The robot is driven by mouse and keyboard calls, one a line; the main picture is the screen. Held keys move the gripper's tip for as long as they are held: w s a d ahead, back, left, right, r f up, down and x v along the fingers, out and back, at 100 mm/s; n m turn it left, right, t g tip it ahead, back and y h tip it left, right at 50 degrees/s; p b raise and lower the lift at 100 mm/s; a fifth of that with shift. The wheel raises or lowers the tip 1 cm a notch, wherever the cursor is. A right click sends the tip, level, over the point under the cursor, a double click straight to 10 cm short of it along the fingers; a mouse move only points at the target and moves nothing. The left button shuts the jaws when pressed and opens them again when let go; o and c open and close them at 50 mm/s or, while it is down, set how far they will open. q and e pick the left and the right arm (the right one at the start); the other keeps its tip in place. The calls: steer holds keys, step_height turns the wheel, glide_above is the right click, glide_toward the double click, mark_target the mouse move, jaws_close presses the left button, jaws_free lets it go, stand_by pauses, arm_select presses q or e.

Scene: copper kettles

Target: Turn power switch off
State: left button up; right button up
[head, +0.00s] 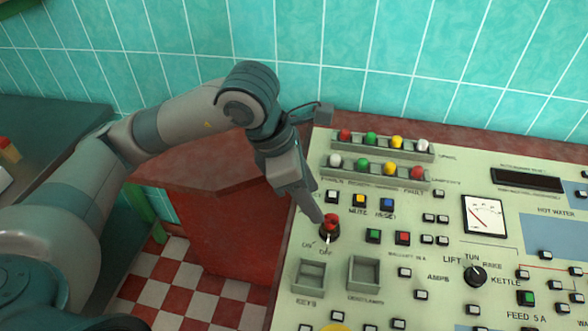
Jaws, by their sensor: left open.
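The power switch (329,229) is a red-topped rotary knob on a dark round base, at the left side of the pale control panel (450,235). The labels ON and OFF are printed below it, ON to the left and OFF to the right. A white mark on the knob's lower side points down, roughly toward OFF. My left gripper (318,214) reaches down from above left, its tip right at the knob; I cannot tell whether it touches. Its jaws are open, though the gap is hard to see from here. My right gripper is out of view.
Yellow and blue buttons (387,204) lie above and right of the knob, green and red ones (403,238) to its right. Two open grey boxes (364,273) stand below. A meter (484,217) and black selector (475,275) are farther right. A tiled wall (420,60) closes the back.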

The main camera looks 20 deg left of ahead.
arm_select(q)
steer(key=b+v, duration=0.1)
steer(key=v, duration=0.7)
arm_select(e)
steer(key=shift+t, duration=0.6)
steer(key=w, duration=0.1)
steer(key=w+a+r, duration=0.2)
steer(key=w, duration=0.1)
arm_select(q)
steer(key=shift+a, duration=0.1)
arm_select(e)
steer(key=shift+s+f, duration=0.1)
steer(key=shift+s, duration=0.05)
